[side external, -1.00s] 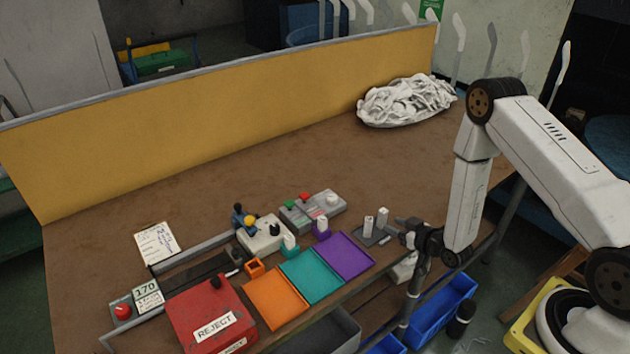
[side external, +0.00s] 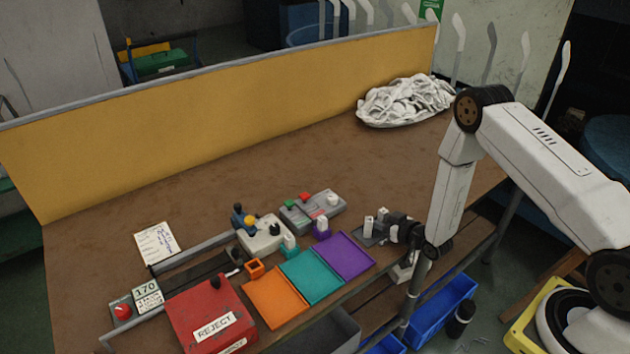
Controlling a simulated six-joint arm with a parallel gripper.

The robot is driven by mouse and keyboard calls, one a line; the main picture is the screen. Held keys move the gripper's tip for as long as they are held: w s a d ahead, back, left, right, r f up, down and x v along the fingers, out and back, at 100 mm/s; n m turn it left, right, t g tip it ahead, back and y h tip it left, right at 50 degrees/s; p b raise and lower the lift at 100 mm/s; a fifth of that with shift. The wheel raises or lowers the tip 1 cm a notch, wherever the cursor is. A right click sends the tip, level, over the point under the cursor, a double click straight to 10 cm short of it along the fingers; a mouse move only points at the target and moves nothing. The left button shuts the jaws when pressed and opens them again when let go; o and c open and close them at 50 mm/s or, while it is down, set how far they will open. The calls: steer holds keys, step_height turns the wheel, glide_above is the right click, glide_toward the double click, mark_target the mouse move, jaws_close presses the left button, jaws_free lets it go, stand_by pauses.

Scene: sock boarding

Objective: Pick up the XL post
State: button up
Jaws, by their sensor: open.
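Two small white posts, a nearer one (side external: 368,225) and a farther one (side external: 382,215), stand upright on a dark grey plate (side external: 362,240) right of the purple tray. Two more white posts stand in coloured holders, one in a purple holder (side external: 322,233) and one in a teal holder (side external: 289,251). The orange holder (side external: 255,268) looks empty. No size mark is readable, so I cannot tell which post is XL. My gripper (side external: 391,225) is open, low over the plate's right side, close beside the two posts. Whether it touches either is too small to tell.
Orange (side external: 275,299), teal (side external: 312,276) and purple (side external: 346,257) trays line the bench's front edge. A red REJECT box (side external: 210,315) stands left of them. A grey button box (side external: 312,212) is behind. A white fabric heap (side external: 406,101) lies far back. The brown bench middle is clear.

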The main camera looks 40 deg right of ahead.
jaws_close()
steer(key=shift+r, duration=0.1)
steer(key=shift+s+r, duration=0.75)
steer(key=shift+s, duration=0.15)
steer(key=r+v, duration=0.2)
steer(key=v, duration=1.1)
steer(key=shift+r, duration=0.25)
steer(key=shift+w, duration=0.1)
